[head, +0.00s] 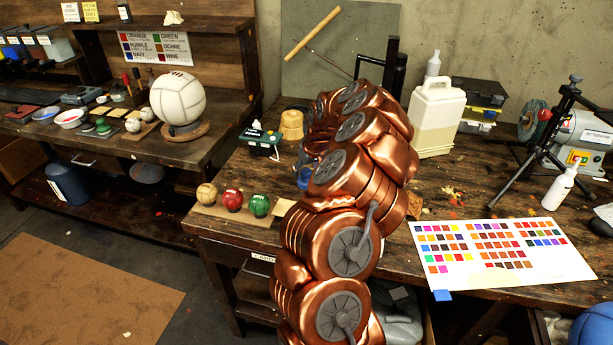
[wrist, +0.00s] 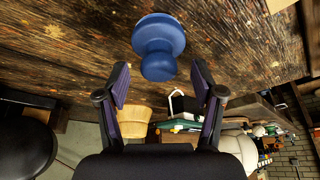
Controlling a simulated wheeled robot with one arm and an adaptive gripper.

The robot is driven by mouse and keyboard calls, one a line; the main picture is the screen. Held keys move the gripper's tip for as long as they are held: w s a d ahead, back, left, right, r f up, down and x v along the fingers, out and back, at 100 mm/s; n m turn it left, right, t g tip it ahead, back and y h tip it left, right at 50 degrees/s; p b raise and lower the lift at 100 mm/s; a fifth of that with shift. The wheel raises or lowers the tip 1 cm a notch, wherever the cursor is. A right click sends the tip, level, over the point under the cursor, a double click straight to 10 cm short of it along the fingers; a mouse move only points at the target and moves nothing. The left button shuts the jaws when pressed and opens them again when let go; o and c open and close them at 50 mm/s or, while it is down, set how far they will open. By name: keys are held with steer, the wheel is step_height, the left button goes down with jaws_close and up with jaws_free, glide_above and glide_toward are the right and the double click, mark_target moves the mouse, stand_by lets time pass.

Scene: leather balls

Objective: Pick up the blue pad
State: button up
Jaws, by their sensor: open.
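The blue pad (wrist: 158,35) is a round, mushroom-shaped piece with a wide disc and a knob, on the worn wooden bench in the wrist view. In the head view a small blue patch (head: 303,179), seemingly the same pad, shows at the left edge of my copper arm, mostly hidden. My gripper (wrist: 160,70) is open and empty in the wrist view, with one finger on each side. The pad's knob end is near the gap between the fingertips, and neither finger appears to touch it.
Yellow, red and green balls (head: 231,200) sit at the bench's left edge. A white jug (head: 436,117) is at the back right. A colour chart (head: 500,255) lies at front right.

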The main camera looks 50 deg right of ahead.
mark_target(306, 170)
steer(key=shift+x, duration=0.8)
steer(key=c, duration=1.2)
steer(key=shift+c, duration=0.2)
steer(key=shift+r, duration=0.1)
step_height(306, 170, up, 10)
steer(key=b, duration=0.3)
